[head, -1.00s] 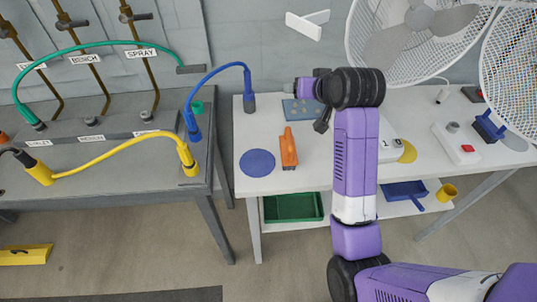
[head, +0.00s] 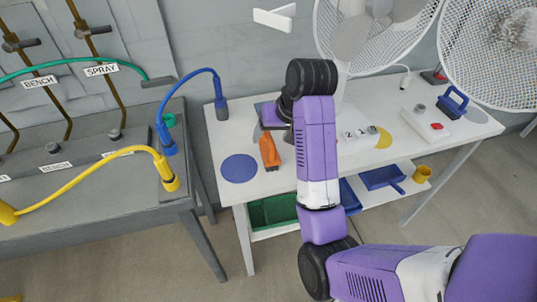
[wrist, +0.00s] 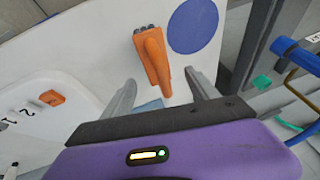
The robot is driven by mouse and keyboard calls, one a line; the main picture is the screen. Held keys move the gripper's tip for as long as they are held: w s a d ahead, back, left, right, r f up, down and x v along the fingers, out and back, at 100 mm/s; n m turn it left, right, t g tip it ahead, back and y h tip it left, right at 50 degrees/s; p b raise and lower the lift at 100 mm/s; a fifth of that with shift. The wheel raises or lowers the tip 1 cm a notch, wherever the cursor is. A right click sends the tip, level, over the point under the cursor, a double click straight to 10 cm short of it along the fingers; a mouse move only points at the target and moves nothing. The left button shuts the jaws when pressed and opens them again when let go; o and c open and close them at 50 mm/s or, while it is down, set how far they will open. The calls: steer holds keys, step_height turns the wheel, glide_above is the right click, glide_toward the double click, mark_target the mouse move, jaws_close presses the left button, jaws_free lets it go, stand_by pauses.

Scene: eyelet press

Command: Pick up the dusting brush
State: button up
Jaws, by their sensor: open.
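The orange tool that looks like the dusting brush lies on the white table; it shows in the head view (head: 269,152) and in the wrist view (wrist: 153,55). Its wide end with dark tips points away from my gripper in the wrist view, and its narrow handle points toward it. My gripper (wrist: 160,77) is open, with the handle end showing between its two grey fingers and nothing held.
A blue disc (head: 239,168) lies left of the orange tool. A blue hose end (head: 221,110) stands at the table's back left. A numbered white board (head: 358,139) and a yellow disc (head: 384,138) are right of my arm. Large fans (head: 490,50) stand behind. A green bin (head: 272,212) sits below.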

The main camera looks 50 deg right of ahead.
steer(key=shift+w+d+f+b, duration=0.1)
steer(key=shift+w+f+b, duration=0.05)
steer(key=shift+f+b, duration=0.35)
steer(key=shift+x, duration=1.95)
steer(key=shift+d, duration=0.2)
jaws_close()
steer(key=shift+r, duration=0.1)
steer(key=shift+r, duration=1.75)
steer(key=s+a+p, duration=0.1)
steer(key=s+p, duration=0.1)
steer(key=s, duration=0.7)
steer(key=s+a+p, duration=0.2)
steer(key=s, duration=0.6)
steer(key=shift+s+a, duration=0.25)
steer(key=shift+s, duration=0.1)
